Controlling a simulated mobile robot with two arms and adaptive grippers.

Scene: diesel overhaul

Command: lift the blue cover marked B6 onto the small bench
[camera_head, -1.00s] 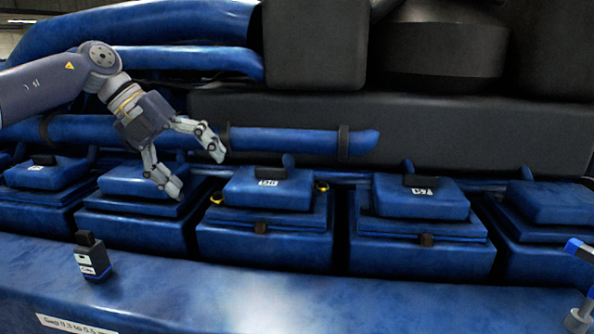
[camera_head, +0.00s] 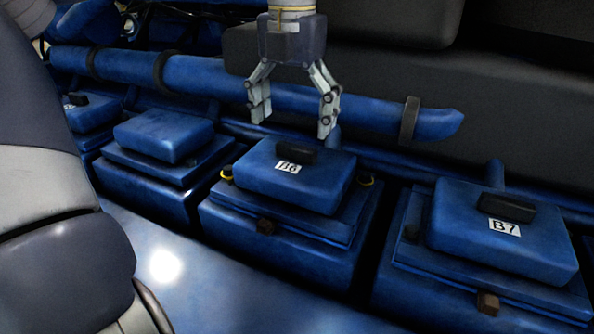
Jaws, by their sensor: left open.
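The blue cover marked B6 (camera_head: 315,190) sits on its blue engine housing in the middle of the view. It has a black handle block (camera_head: 295,151) on top and a white B6 label on its near edge. My left gripper (camera_head: 293,120) points down, open and empty, above and just behind the cover's handle in the picture. I cannot tell whether it touches anything, but it looks apart from the cover. My right gripper is not in view. The small bench is not in view.
A similar blue cover marked B7 (camera_head: 505,245) sits to the right. An unlabelled-looking blue cover (camera_head: 163,134) sits to the left. A long blue pipe (camera_head: 215,84) runs behind the covers. My own arm fills the left edge. A blue ledge (camera_head: 215,275) lies clear in front.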

